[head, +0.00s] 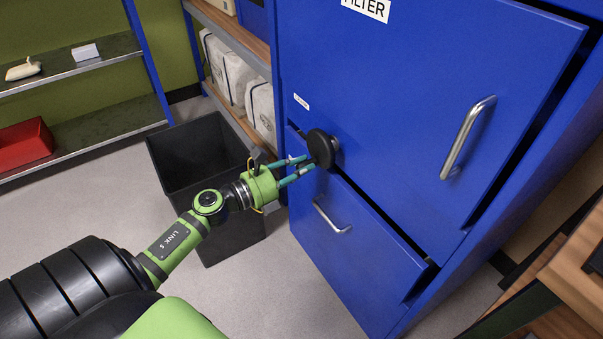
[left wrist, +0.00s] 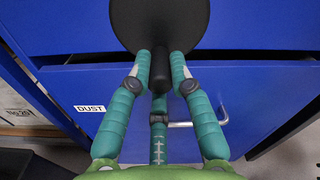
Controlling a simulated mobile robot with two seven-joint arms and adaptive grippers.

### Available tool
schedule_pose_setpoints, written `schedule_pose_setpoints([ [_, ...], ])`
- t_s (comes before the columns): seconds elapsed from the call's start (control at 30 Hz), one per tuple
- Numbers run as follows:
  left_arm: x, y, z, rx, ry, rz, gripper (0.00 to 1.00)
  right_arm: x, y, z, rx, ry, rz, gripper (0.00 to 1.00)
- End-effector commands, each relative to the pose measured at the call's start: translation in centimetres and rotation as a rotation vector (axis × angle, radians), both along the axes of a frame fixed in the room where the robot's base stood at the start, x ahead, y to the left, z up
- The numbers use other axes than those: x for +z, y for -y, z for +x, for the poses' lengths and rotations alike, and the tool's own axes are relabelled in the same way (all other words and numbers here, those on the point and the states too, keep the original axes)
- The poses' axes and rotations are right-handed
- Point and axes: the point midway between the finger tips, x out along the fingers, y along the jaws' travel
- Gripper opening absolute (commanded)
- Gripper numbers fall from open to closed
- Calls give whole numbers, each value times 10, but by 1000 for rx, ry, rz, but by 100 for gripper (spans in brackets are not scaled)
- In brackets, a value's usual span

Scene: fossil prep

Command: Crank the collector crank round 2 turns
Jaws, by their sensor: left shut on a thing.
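The collector crank (head: 320,147) is a round black disc on the front of a blue cabinet, near its left edge and above the lower drawer. It also shows in the left wrist view (left wrist: 160,22), with a short black handle (left wrist: 160,72) sticking out towards me below the disc's middle. My left gripper (head: 301,168) has teal fingers and reaches in from the left. In the left wrist view its fingertips (left wrist: 160,77) are shut on the handle, one on each side. The fingers partly hide the handle. My right gripper is not in view.
The blue cabinet (head: 400,60) has a large upper door with a steel handle (head: 467,137) and a slightly open lower drawer with a handle (head: 331,219). A black bin (head: 190,150) stands close beneath my left arm. Shelves with white sacks (head: 228,75) stand behind.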

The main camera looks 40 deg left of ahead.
Motion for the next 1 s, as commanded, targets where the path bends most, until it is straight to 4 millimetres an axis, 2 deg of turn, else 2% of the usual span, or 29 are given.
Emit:
schedule_pose_setpoints([
  [0.67, 2, -4, 2, 4, 28, 63, 0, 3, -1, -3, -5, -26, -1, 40],
  [0.7, 2, -4, 2, 4, 28, 63, 25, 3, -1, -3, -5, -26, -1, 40],
  [0.73, 2, -4, 2, 4, 28, 63, 37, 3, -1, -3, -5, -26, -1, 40],
  [0.77, 2, -4, 2, 3, 28, 63, 45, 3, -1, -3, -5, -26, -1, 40],
  [1.0, 1, -3, 1, 2, 27, 62, 45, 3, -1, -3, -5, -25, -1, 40],
])
